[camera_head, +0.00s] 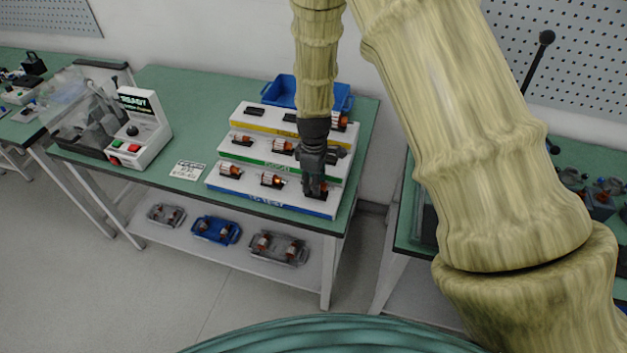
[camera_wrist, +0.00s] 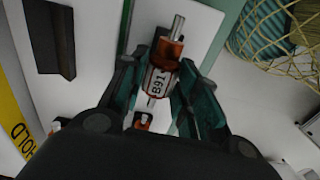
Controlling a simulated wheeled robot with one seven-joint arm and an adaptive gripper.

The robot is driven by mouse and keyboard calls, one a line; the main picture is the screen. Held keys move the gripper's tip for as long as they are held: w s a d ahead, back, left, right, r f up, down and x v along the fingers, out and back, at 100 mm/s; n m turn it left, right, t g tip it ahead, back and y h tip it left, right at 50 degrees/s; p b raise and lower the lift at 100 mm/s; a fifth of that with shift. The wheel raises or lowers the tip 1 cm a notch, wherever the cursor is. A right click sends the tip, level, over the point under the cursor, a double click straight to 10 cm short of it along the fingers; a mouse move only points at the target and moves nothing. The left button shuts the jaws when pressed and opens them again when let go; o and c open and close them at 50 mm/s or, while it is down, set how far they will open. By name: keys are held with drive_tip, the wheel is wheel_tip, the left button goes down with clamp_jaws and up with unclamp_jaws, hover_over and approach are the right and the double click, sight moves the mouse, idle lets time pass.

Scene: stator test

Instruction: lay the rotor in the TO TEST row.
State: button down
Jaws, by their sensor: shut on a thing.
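The rotor (camera_wrist: 162,77), with copper windings, a steel shaft and a label reading B91, is between the fingers of my gripper (camera_wrist: 160,85) in the wrist view. My gripper is shut on it. In the head view my gripper (camera_head: 315,187) points down at the right end of the blue-edged TO TEST row (camera_head: 262,200), the lowest, front step of a white rack. Two other rotors lie in that row, one at the left (camera_head: 230,170) and one in the middle (camera_head: 271,180). Whether the held rotor touches the rack is hidden by my fingers.
The green-edged row (camera_head: 228,155) and yellow-edged HOLD row (camera_head: 254,129) rise behind, with some rotors and dark cradles. A blue bin (camera_head: 280,89) stands behind the rack. A tester marked READY (camera_head: 143,128) stands left. Trays (camera_head: 215,231) sit on the lower shelf.

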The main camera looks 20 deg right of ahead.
drive_tip(key=shift+f+b, duration=0.3)
drive_tip(key=shift+f, duration=0.6)
idle(0.7)
drive_tip(key=c, duration=1)
unclamp_jaws()
wheel_tip(320, 180, up, 12)
